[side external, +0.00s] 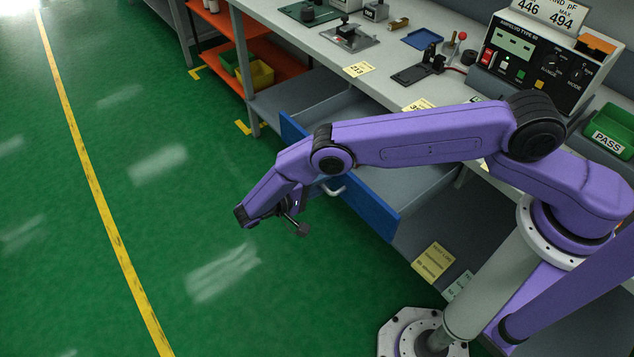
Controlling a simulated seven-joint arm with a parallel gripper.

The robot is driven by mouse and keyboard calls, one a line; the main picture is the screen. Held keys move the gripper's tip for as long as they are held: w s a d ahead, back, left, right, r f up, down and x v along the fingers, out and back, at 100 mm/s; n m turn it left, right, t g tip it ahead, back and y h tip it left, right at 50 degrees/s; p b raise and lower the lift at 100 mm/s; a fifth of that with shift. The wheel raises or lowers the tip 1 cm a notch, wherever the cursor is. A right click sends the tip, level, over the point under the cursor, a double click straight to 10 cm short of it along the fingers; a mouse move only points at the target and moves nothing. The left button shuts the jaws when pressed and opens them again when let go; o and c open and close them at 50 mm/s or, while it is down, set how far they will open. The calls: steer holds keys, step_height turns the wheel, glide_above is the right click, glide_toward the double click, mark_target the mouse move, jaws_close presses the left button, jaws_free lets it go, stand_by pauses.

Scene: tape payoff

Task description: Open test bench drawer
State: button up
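The test bench drawer (372,208) has a blue front and stands pulled out from under the bench top, with its grey inside showing. Its pale curved handle (336,191) is on the front face, partly behind my arm. My gripper (299,225) is in front of the drawer, to the left of and below the handle in the picture. It appears apart from the handle. The wrist hides much of the fingers, so whether they are open or shut does not show. My forearm crosses over the drawer and hides part of its front.
The grey bench top (300,38) holds a meter (540,62), a black fixture (425,68), a blue tray (422,38) and a green PASS bin (610,130). An orange shelf (240,48) with a yellow bin (256,75) stands at the back. The green floor left of the drawer is clear.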

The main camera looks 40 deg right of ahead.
steer(key=v, duration=0.7)
steer(key=shift+a, duration=0.25)
steer(key=shift+r, duration=0.1)
stand_by(0.4)
step_height(320, 180, up, 11)
steer(key=w+a+n+y, duration=0.2)
steer(key=n+y, duration=0.2)
steer(key=s+d+r+n+y, duration=0.4)
steer(key=s+r, duration=0.3)
steer(key=r, duration=0.3)
steer(key=s+d+r+n+y, duration=0.2)
steer(key=s+d+y, duration=0.2)
steer(key=s+d, duration=0.4)
steer(key=s+d+r+n+y, duration=0.2)
steer(key=s+d, duration=0.7)
steer(key=s, duration=0.5)
steer(key=shift+s+d+r+n+y, duration=0.15)
steer(key=shift+s+r+n+y, duration=0.15)
steer(key=shift+r+y, duration=0.55)
